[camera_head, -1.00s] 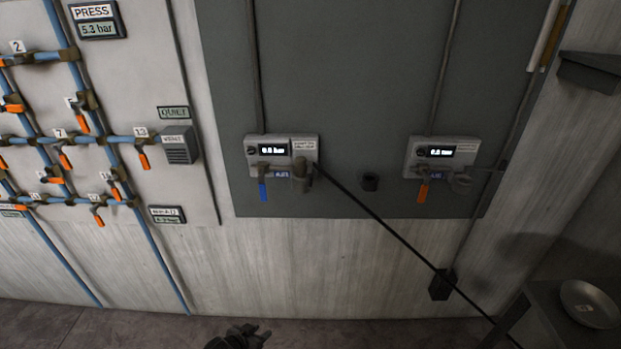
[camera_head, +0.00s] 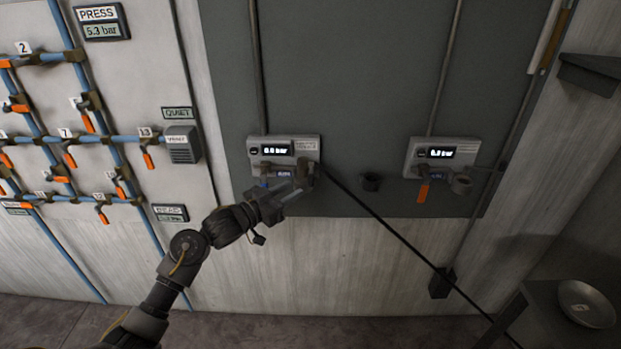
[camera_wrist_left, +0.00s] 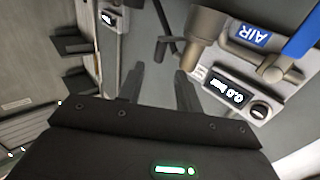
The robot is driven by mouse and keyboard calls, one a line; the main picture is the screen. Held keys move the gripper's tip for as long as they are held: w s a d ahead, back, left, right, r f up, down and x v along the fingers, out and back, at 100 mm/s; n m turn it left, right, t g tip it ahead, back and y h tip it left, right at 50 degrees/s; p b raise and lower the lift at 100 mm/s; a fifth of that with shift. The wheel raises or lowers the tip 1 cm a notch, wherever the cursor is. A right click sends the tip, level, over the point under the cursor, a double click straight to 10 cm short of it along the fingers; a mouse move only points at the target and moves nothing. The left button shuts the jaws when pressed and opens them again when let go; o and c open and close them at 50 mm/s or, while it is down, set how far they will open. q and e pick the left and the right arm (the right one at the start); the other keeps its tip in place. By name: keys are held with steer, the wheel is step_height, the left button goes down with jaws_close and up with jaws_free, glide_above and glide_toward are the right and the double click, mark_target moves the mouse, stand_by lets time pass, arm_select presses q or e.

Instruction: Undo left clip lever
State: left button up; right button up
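The left air unit (camera_head: 283,147) is a grey box on the wall panel with a lit display. A brown-grey hose coupling (camera_head: 304,172) sits at its lower right, with a black hose (camera_head: 380,222) running off down to the right. The coupling also shows in the left wrist view (camera_wrist_left: 206,28), beside the blue handle (camera_wrist_left: 302,32). I cannot clearly make out a clip lever. My left gripper (camera_head: 292,190) is just below the unit, partly covering the blue handle. In the left wrist view its two fingers (camera_wrist_left: 160,85) are apart with nothing between them, close beside the coupling.
Pipes with orange valves (camera_head: 70,158) fill the left wall. A metal bowl (camera_head: 586,303) stands at the lower right.

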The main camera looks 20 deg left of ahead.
mark_target(309, 181)
arm_select(q)
steer(key=p+x, duration=0.1)
steer(key=x, duration=0.7)
steer(key=shift+w+d+p, duration=0.1)
steer(key=shift+w+p, duration=0.1)
steer(key=shift+p, duration=0.2)
jaws_close()
